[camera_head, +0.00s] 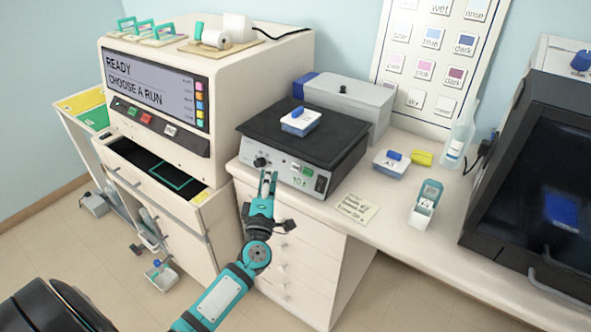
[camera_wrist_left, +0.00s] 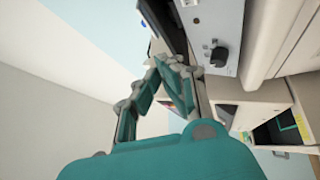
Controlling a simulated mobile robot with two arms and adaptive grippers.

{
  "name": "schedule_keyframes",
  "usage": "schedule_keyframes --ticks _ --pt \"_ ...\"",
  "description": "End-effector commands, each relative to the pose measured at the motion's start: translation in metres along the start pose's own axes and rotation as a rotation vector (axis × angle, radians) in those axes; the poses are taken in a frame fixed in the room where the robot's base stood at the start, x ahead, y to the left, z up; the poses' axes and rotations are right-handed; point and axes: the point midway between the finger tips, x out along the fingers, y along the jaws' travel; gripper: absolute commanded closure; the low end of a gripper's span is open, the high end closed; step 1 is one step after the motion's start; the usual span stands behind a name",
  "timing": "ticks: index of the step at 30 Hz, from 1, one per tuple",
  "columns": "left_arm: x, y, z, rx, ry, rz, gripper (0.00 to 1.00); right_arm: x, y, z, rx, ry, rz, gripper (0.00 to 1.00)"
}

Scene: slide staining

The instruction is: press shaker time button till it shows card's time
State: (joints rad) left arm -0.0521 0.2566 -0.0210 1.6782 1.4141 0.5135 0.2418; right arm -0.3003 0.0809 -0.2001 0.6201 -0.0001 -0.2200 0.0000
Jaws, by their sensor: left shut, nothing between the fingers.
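The shaker (camera_head: 300,140) is a black-topped box on the counter, with a grey front panel holding a dark knob (camera_head: 261,161), a small green display (camera_head: 298,181) and small buttons. The display seems to read about 10, but it is too small to be sure. A blue-lidded dish (camera_head: 300,122) sits on the platform. The handwritten card (camera_head: 356,208) lies on the counter to the right of the shaker; its writing is unreadable. My left gripper (camera_head: 267,178) is shut and empty, just in front of the panel below the knob. The knob also shows in the left wrist view (camera_wrist_left: 216,55). My right gripper is not in view.
A stainer with a lit screen (camera_head: 155,82) and open drawer stands left of the shaker. On the right are a blue-lidded dish (camera_head: 390,165), a yellow block (camera_head: 422,158), a small box (camera_head: 426,205), a bottle (camera_head: 456,145) and a black machine (camera_head: 535,180).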

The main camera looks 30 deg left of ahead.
Motion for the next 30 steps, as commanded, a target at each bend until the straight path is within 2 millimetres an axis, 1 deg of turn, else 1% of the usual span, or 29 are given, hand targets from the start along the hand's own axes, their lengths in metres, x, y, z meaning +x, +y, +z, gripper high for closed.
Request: schedule_keyframes --ticks 1,6,12,19,30 --pt "0.004 -0.007 0.004 -0.002 0.0 0.001 1.0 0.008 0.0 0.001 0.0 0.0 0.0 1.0" --pt "0.022 -0.021 0.017 -0.002 0.0 0.001 1.0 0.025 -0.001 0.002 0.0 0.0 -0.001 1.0" --pt "0.039 -0.032 0.03 -0.002 0.0 0.0 1.0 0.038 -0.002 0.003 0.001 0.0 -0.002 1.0" --pt "0.05 -0.037 0.036 -0.001 0.0 0.0 1.0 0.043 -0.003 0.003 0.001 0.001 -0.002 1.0" --pt "0.051 -0.037 0.037 -0.001 0.0 0.0 1.0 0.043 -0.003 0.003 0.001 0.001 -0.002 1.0"
